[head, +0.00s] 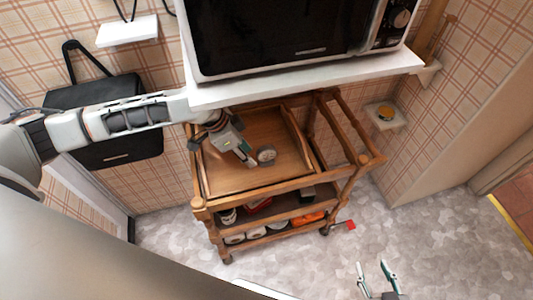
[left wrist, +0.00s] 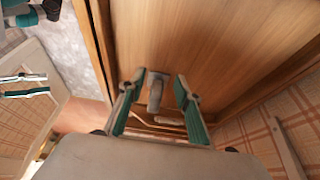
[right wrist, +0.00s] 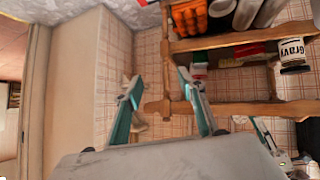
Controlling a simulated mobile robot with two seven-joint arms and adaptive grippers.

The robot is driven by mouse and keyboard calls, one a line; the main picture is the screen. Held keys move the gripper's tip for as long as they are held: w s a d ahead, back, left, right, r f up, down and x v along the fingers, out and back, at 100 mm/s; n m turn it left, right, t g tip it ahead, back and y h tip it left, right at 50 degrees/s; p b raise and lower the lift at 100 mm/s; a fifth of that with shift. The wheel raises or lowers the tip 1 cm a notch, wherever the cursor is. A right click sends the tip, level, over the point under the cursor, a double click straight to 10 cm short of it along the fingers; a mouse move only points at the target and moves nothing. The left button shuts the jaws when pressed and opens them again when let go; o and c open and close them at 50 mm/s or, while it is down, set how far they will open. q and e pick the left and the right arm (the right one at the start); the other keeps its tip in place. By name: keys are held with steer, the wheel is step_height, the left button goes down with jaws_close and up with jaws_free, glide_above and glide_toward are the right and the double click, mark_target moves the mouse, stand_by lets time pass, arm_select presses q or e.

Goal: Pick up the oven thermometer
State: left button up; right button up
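A small round grey dial, which looks like the oven thermometer (head: 266,154), stands in the top tray of the wooden cart (head: 240,180). In the left wrist view a grey upright piece (left wrist: 155,94), probably the same thermometer, shows between the fingertips. My left gripper (head: 247,156) reaches down into the tray just left of the thermometer. Its fingers (left wrist: 160,76) are apart, and I cannot tell whether either touches it. My right gripper (head: 375,268) is open and empty, low in front of the cart. Its spread fingers show in the right wrist view (right wrist: 158,80).
A white shelf (head: 300,82) with a microwave (head: 290,40) hangs over the back of the tray, close to my left arm. The lower cart shelves hold cans, including a gravy can (right wrist: 291,50), and orange things (head: 307,218).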

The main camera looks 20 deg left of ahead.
mark_target(257, 153)
arm_select(q)
steer(key=d+f, duration=0.1)
steer(key=w+d+f+b, duration=0.1)
steer(key=d, duration=0.1)
steer(key=shift+w+f, duration=0.2)
steer(key=shift+w, duration=0.1)
steer(key=shift+w+f+b, duration=0.1)
steer(key=shift+f+b, duration=0.15)
steer(key=shift+b, duration=0.05)
steer(key=shift+w+f, duration=0.1)
steer(key=shift+d, duration=0.1)
steer(key=c, duration=0.8)
jaws_close()
steer(key=shift+r, duration=0.2)
